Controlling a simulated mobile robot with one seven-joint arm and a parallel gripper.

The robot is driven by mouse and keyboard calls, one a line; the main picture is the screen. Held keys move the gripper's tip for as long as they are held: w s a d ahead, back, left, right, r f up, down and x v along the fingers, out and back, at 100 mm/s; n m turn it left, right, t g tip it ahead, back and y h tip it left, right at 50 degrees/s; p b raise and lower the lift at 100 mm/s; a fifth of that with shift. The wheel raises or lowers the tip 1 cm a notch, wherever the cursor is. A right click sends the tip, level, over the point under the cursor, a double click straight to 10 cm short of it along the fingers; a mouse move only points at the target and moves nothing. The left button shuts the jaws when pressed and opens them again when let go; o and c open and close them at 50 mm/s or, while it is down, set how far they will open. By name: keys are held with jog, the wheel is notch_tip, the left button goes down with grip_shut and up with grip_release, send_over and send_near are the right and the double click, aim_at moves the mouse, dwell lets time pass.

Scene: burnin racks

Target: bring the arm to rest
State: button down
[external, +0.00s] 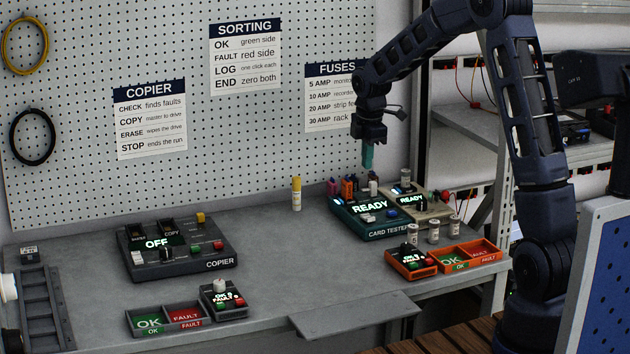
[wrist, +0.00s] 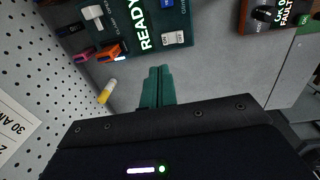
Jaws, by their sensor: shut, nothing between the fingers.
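My gripper (external: 368,157) hangs from my raised arm above the back right part of the grey bench, with its teal fingers pointing down. In the wrist view my gripper (wrist: 158,72) shows its two fingers closed together with nothing between them. The fingers are above the bench surface, near the card tester (external: 376,234), and appear apart from it. The card tester also shows at the top of the wrist view (wrist: 130,48), its display reading READY.
A yellow-capped tube (external: 297,194) stands near the pegboard (external: 250,125). The copier (external: 180,252), reading OFF, is at left. Orange OK/FAULT trays (external: 468,268) and small canisters (external: 454,228) stand at right. A grey OK/FAULT tray (external: 166,330) is in front. The middle bench is clear.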

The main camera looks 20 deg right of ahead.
jog(key=shift+w+r, duration=0.1)
jog(key=shift+r, duration=0.65)
jog(key=s+d+r+m+t, duration=0.1)
jog(key=s+d+r+m, duration=0.2)
jog(key=s+r+m, duration=0.5)
jog(key=s+d+r+m+t, duration=0.1)
jog(key=s+d+r, duration=0.35)
jog(key=s, duration=0.75)
jog(key=s+d+r+m+t, duration=0.1)
jog(key=s+m, duration=0.8)
jog(key=s, duration=1.2)
jog(key=shift+d+r+t, duration=0.2)
jog(key=shift+d+t, duration=0.1)
jog(key=shift+d, duration=0.45)
jog(key=shift+s, duration=0.1)
